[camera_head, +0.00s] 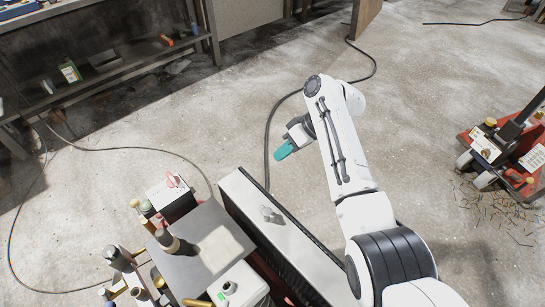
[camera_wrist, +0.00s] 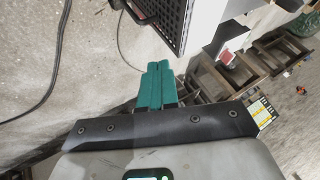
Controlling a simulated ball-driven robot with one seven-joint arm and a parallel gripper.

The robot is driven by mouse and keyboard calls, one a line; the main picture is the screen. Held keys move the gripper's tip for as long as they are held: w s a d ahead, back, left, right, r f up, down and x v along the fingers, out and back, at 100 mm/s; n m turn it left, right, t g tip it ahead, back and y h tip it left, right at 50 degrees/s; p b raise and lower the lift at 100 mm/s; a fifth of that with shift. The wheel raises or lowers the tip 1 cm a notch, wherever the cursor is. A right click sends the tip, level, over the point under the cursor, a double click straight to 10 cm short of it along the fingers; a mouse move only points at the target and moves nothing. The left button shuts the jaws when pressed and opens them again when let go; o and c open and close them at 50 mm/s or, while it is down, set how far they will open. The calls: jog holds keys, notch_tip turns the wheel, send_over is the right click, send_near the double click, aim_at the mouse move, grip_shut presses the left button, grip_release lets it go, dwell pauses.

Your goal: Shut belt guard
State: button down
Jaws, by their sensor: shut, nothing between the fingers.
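A long white panel with a black edge (camera_head: 283,249), which looks like the belt guard, lies at the lower middle of the head view, with a small grey handle-like piece on it. I cannot tell for sure how far it stands open. In the wrist view a black perforated panel with a white side (camera_wrist: 177,18), probably part of the same guard, is at the top, just beyond my fingertips. My gripper (camera_head: 282,151) has teal fingers, shut and empty, above the floor beyond the panel's far end. The fingers also show in the wrist view (camera_wrist: 157,68), seemingly apart from the panel.
A grey machine table (camera_head: 198,262) with bottles and tools stands left of the panel. A black cable (camera_head: 268,130) runs over the floor near my gripper. A red pallet-truck-like machine (camera_head: 510,160) is at the right. A shelf bench (camera_head: 110,75) stands at upper left.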

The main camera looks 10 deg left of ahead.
jog(key=shift+v, duration=1.95)
